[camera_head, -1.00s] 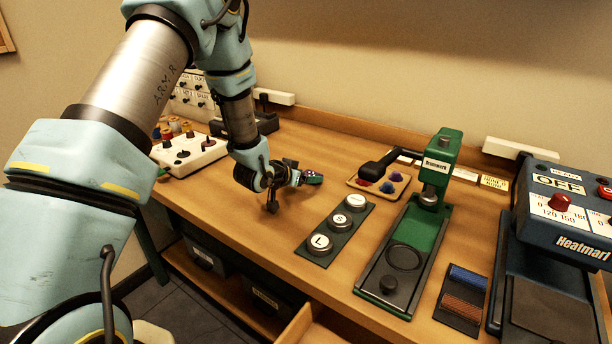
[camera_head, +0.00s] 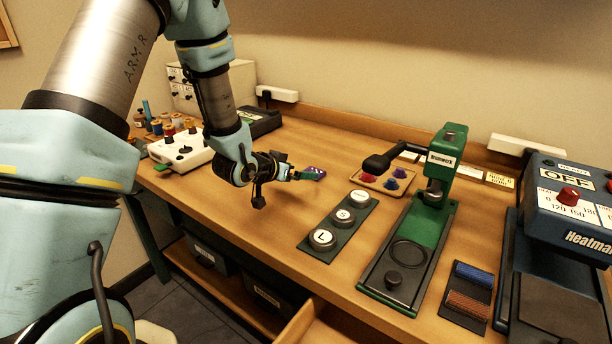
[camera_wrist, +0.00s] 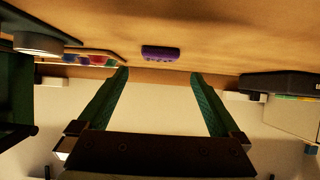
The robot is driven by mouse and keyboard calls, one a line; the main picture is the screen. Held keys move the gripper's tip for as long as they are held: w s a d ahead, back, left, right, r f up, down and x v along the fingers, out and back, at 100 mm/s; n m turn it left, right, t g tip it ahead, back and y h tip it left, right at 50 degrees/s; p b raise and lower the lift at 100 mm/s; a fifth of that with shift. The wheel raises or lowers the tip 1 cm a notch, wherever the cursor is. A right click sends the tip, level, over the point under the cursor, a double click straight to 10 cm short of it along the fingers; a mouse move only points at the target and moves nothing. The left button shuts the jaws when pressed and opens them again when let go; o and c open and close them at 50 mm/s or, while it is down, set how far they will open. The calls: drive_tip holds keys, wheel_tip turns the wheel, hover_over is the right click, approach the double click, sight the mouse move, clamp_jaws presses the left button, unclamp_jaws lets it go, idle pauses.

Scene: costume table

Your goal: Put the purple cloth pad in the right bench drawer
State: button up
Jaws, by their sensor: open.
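The purple cloth pad (camera_head: 317,171) lies on the bench top, left of the tray of coloured pieces. In the wrist view the pad (camera_wrist: 160,52) sits just past the fingertips, between their lines. My gripper (camera_head: 304,175) is low over the bench, close to the pad's left side. Its green fingers (camera_wrist: 160,76) are spread, with nothing between them. At the bottom of the head view, a wooden drawer (camera_head: 298,322) under the bench looks pulled out; most of it is cut off by the frame.
A strip of round buttons (camera_head: 339,222), a green press (camera_head: 408,265) and a blue heat machine (camera_head: 570,205) stand to the right. A white control box (camera_head: 182,150) is at the left. Dark bins (camera_head: 268,292) sit below.

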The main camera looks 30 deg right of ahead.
drive_tip(key=b+v, duration=0.1)
drive_tip(key=v, duration=0.4)
drive_tip(key=shift+s+a+r, duration=0.15)
drive_tip(key=shift+a+r, duration=0.05)
drive_tip(key=shift+a, duration=0.1)
